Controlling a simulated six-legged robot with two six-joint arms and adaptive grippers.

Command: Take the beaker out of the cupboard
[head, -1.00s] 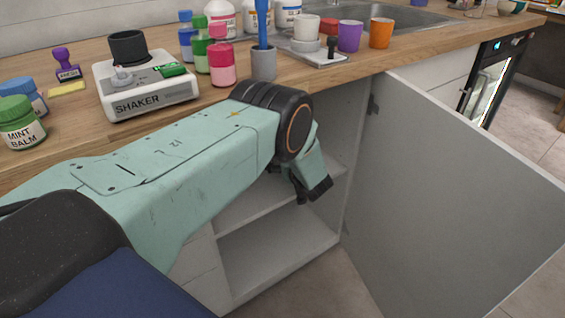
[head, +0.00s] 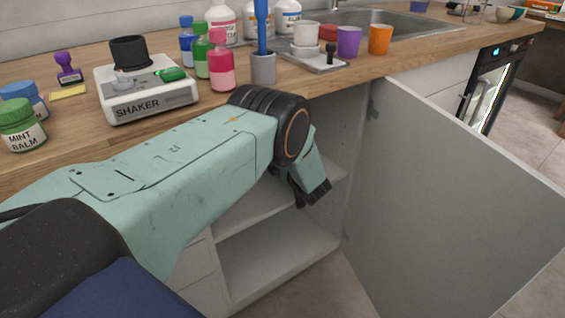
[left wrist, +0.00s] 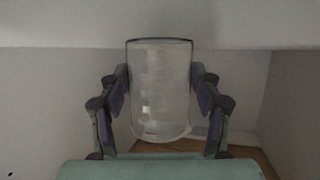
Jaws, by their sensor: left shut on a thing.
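The beaker (left wrist: 160,92) is a clear glass cylinder in the left wrist view, upright between the two fingers of my left gripper (left wrist: 161,98). The fingers press on its left and right sides. In the head view my left gripper (head: 311,190) is at the opening of the cupboard (head: 268,255), below the counter edge. The beaker is hidden by my arm in the head view. The cupboard door (head: 450,200) stands wide open to the right. My right gripper is in no view.
The wooden counter (head: 70,140) above holds a shaker (head: 148,90), several bottles, a grey cup (head: 263,69), a purple cup (head: 348,42) and an orange cup (head: 380,40). The cupboard has an inner shelf (head: 250,207). Floor is free in front of the cupboard.

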